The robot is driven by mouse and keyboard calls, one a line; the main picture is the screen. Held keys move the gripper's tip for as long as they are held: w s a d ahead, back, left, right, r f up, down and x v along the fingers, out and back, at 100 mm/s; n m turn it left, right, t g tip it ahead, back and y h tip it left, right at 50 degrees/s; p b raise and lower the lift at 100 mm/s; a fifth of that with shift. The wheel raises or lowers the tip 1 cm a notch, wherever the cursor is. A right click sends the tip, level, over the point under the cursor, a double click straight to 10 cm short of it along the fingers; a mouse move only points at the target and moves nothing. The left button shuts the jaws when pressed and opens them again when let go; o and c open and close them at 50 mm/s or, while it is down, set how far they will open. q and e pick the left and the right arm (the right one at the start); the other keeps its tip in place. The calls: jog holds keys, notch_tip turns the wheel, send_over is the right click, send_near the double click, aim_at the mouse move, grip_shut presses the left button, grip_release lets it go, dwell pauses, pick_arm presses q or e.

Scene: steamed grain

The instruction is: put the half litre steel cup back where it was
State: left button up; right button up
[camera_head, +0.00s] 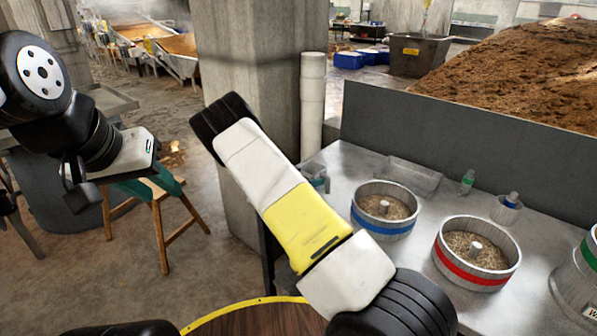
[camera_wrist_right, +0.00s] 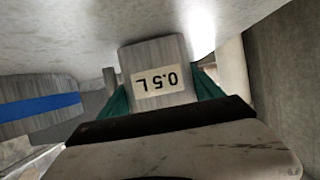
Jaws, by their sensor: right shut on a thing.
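The half litre steel cup (camera_wrist_right: 158,62) is a small grey metal cup with a "0.5 L" label, which appears upside down in the right wrist view. My right gripper (camera_wrist_right: 160,98) is shut on it, with a green finger on either side. In the head view a grey and teal bit of the cup and fingers (camera_head: 318,178) shows at the table's back left corner, beside my right arm, which hides the rest. The cup is close to the metal surface; I cannot tell whether it touches. My left gripper (camera_head: 150,186) is off to the left, away from the table, its finger opening unclear.
The steel table (camera_head: 340,165) holds a blue-banded tub (camera_head: 383,232) and a red-banded tub (camera_head: 438,262), both with grain. A clear tray (camera_head: 408,177), a small green bottle (camera_head: 467,181) and a small cup with a bottle (camera_head: 507,208) stand behind. A wooden stool (camera_head: 160,235) is at left.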

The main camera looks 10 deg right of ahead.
jog(key=shift+f, duration=0.35)
jog(key=o, duration=2.1)
